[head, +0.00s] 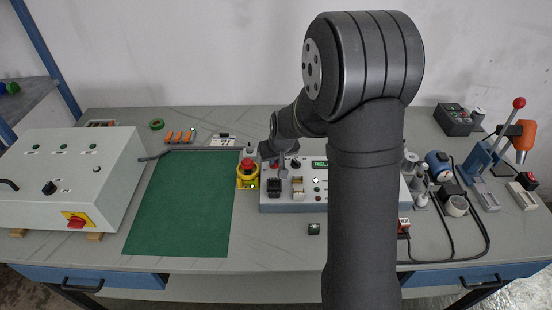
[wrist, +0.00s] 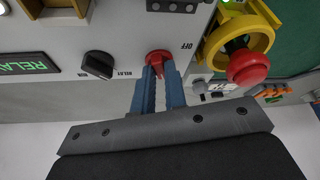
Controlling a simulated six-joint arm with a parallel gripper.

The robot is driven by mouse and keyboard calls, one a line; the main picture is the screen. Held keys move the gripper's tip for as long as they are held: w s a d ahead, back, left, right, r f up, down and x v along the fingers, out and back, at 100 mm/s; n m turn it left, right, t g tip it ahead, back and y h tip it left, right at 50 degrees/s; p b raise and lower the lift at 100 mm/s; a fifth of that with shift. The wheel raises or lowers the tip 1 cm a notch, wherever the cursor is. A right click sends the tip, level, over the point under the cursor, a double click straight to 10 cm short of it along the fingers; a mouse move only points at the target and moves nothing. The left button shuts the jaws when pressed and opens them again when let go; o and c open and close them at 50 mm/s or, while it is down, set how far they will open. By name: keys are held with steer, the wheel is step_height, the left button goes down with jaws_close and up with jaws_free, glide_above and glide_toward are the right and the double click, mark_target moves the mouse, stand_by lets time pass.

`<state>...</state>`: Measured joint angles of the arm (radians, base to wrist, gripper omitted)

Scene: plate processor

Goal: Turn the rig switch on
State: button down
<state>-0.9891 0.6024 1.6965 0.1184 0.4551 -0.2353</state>
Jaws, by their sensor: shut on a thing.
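The rig is a grey panel box (head: 290,207) with a green RELAY display (head: 320,164). A red rotary switch (wrist: 158,57) sits on its panel near an OFF label, and a bit of red shows beside my gripper in the head view (head: 275,165). My gripper (wrist: 161,72) has its two blue fingers closed around the switch's red handle. The handle points roughly along the fingers, and the fingers hide part of it. In the head view my gripper (head: 282,163) reaches down to the back left of the box.
A black knob (wrist: 98,65) is beside the red switch. A red mushroom button (wrist: 247,70) in a yellow collar (wrist: 262,28) stands close on the other side. A green mat (head: 180,205) lies left of the rig. A control cabinet (head: 65,165) stands at far left.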

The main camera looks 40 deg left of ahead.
steer(key=shift+s+a+m+t+h, duration=0.1)
steer(key=shift+m+t+h, duration=0.15)
steer(key=shift+m, duration=0.65)
steer(key=shift+s+m+t+h, duration=0.15)
steer(key=shift+m+t, duration=0.2)
steer(key=shift+m, duration=0.55)
steer(key=shift+w+m, duration=0.1)
steer(key=shift+m, duration=0.2)
steer(key=c, duration=1.5)
jaws_free()
steer(key=shift+o, duration=0.2)
steer(key=v, duration=1.7)
steer(key=shift+r, duration=0.25)
steer(key=shift+a, duration=0.15)
steer(key=x, duration=1.7)
steer(key=shift+f, duration=0.25)
